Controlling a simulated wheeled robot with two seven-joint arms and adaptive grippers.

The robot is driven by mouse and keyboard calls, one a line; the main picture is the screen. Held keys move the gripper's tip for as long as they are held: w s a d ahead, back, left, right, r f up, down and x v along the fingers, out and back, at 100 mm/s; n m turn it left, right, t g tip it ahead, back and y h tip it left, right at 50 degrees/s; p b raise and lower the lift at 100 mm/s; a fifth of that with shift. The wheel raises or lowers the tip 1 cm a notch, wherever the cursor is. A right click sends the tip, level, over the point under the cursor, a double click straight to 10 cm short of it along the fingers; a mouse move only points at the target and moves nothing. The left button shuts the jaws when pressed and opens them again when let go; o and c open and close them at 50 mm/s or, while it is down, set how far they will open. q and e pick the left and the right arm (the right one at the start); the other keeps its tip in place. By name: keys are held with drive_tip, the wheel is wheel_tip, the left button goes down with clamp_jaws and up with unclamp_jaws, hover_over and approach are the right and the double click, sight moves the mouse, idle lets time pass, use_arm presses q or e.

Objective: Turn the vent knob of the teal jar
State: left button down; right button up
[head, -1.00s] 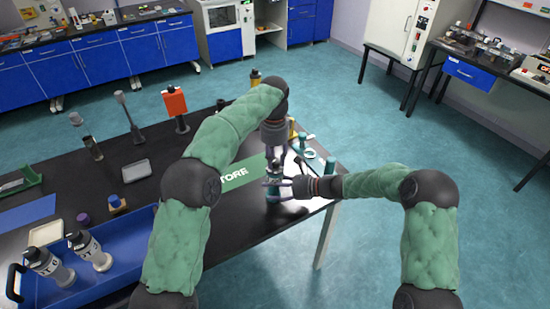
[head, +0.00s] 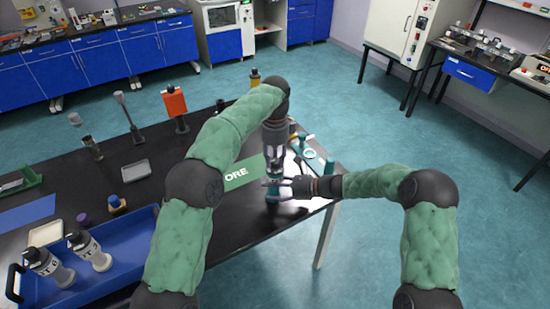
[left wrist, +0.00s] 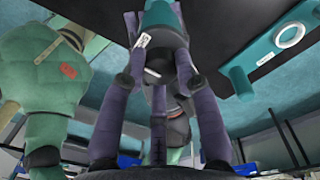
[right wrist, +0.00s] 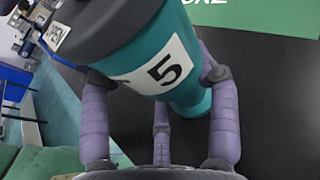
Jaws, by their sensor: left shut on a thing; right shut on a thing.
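In the right wrist view the jar (right wrist: 140,58) has a dark lid and a white label reading 5. My right gripper (head: 270,186) is shut around the jar's body from the right side. My left gripper (head: 274,170) points down over the jar's top, its fingers closed around the lid's top part. The left wrist view shows the jar's teal body (left wrist: 158,14) beyond these fingers.
A green mat (head: 238,177) with white lettering lies left of the jar. Teal parts including a ring (head: 310,154) lie just behind it on the right. A blue tray (head: 110,280) with two bottles stands at the front left. The mid-left table is partly clear.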

sight(276, 159)
use_arm(q)
drive_tip(key=shift+s+d+f, duration=0.15)
drive_tip(key=shift+d, duration=0.05)
use_arm(e)
drive_tip(key=shift+r, duration=0.15)
use_arm(q)
drive_tip(key=c, duration=0.9)
unclamp_jaws()
drive_tip(key=shift+a, duration=0.1)
drive_tip(key=shift+r, duration=0.2)
drive_tip(key=shift+r, duration=0.25)
drive_tip(key=shift+w+r, duration=0.2)
drive_tip(key=shift+r, duration=1.5)
drive_tip(key=shift+w+r, duration=0.15)
drive_tip(key=shift+r, duration=1.5)
use_arm(e)
drive_tip(key=o, duration=1.3)
drive_tip(key=shift+o, duration=0.2)
drive_tip(key=shift+d, duration=0.1)
